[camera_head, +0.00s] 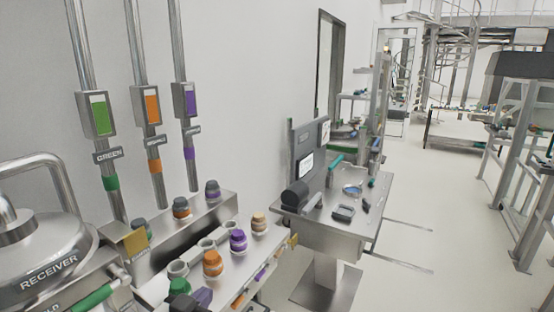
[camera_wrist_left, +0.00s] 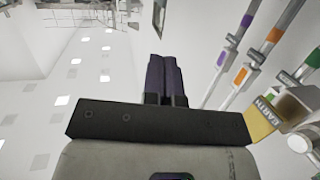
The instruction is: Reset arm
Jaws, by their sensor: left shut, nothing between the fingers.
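My left gripper (camera_head: 203,297) shows only as a small dark purple tip at the bottom edge of the head view, in front of the row of capped bottles. The rest of the left arm is out of that picture. In the left wrist view the two dark fingers (camera_wrist_left: 166,78) stand side by side, pressed together, with nothing between them. I see no contact between the fingers and any object. My right gripper is in neither view.
A steel rack holds several capped bottles, including a purple one (camera_head: 238,240) and an orange one (camera_head: 212,263). A metal receiver vessel (camera_head: 45,255) stands at left. Three labelled pipes rise behind. A grey workstation (camera_head: 335,205) stands beyond; open floor (camera_head: 425,215) lies at right.

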